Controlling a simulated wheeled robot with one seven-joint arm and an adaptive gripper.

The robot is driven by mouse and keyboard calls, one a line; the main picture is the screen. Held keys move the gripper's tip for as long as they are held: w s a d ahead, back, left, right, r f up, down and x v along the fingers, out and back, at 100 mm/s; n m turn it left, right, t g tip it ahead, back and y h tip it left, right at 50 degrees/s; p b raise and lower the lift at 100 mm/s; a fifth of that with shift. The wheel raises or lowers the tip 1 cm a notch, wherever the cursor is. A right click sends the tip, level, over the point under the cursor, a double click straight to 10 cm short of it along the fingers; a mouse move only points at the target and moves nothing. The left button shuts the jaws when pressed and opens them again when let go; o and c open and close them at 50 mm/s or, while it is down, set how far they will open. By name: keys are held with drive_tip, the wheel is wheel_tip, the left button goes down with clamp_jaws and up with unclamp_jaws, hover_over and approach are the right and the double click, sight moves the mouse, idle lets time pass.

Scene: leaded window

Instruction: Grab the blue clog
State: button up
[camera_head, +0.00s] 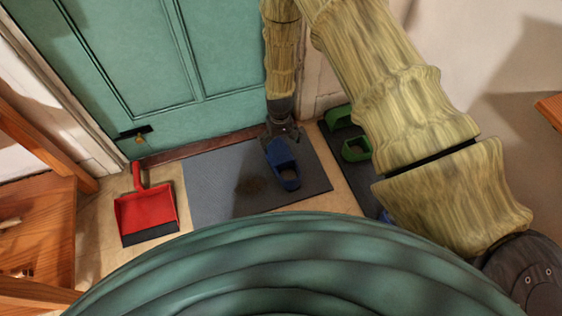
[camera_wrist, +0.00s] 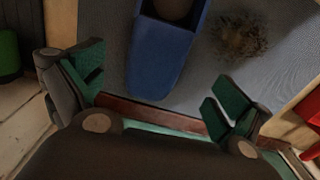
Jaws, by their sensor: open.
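The blue clog (camera_head: 284,164) lies on the grey doormat (camera_head: 208,180) in front of the green door. In the wrist view the clog (camera_wrist: 168,52) is at the top centre, with its closed blue end toward my gripper and its dark opening at the top edge. My gripper (camera_head: 281,134) is at the door-side end of the clog in the head view. In the wrist view my gripper (camera_wrist: 155,95) is open and empty, its green-padded fingers set wide apart, with the clog's near end between them in the picture. I cannot tell the exact height of the fingers above the mat.
A green pair of clogs (camera_head: 356,149) stands on a dark tray right of the mat. A red dustpan (camera_head: 146,213) lies at the left. The green door (camera_head: 180,70) rises right behind the mat. A dark dirt patch (camera_head: 249,187) marks the mat, which is otherwise clear.

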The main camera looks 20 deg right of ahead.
sight(281, 154)
wheel_tip(281, 154, down, 5)
drive_tip(key=shift+f+b, duration=0.1)
drive_tip(key=shift+b, duration=0.9)
drive_tip(key=shift+s+d+f+b, duration=0.1)
drive_tip(key=shift+f+b, duration=0.85)
drive_tip(key=shift+f, duration=0.35)
drive_tip(key=shift+s+d+f+b, duration=0.1)
drive_tip(key=shift+f+b, duration=0.85)
drive_tip(key=shift+f, duration=0.3)
drive_tip(key=shift+c, duration=0.4)
drive_tip(key=c, duration=1)
